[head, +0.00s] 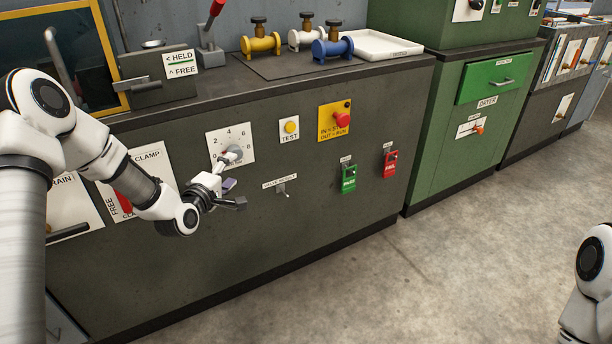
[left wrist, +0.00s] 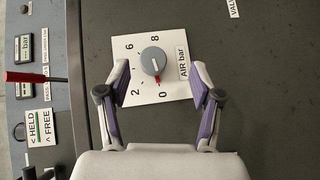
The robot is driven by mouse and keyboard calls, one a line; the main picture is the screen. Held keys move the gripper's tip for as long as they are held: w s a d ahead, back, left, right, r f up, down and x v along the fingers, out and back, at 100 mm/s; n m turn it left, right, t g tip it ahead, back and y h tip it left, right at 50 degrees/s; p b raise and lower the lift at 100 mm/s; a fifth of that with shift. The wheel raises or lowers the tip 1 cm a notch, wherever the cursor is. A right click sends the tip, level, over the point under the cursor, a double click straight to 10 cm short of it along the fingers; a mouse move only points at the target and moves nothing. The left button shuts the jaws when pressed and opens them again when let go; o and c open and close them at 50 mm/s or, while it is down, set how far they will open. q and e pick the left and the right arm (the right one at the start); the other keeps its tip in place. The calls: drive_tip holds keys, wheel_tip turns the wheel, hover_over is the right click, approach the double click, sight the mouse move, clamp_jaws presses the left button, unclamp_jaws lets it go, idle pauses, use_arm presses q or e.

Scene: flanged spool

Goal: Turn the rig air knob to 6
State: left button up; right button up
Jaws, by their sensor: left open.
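The air knob (left wrist: 153,61) is a round grey knob on a white dial plate (left wrist: 175,91) marked "AIR bar". Its red-and-white pointer mark faces the 0. The 6 stands on the far-left part of the plate in the left wrist view. In the head view the plate (head: 244,142) is on the dark cabinet front, and the knob (head: 235,152) is partly hidden by my gripper. My left gripper (head: 228,173) is open in front of the knob. In the left wrist view its fingers (left wrist: 160,70) stand on both sides of the knob, apart from it. My right gripper is out of view.
A yellow TEST button (head: 290,127), a red knob on a yellow plate (head: 341,119) and a small toggle switch (head: 282,190) are to the right. A red CLAMP handle (head: 124,203) is at left. Spools (head: 333,47) stand on the worktop.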

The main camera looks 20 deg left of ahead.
sight(234, 152)
use_arm(q)
drive_tip(key=shift+n+t+y, duration=0.4)
drive_tip(key=shift+t, duration=0.1)
drive_tip(key=w+b, duration=0.1)
drive_tip(key=w, duration=0.1)
drive_tip(key=w+a+b, duration=0.1)
drive_tip(key=w, duration=0.1)
drive_tip(key=w+a+b, duration=0.1)
drive_tip(key=w, duration=0.2)
drive_tip(key=shift+a, duration=0.25)
drive_tip(key=shift+w, duration=0.25)
drive_tip(key=c, duration=1.1)
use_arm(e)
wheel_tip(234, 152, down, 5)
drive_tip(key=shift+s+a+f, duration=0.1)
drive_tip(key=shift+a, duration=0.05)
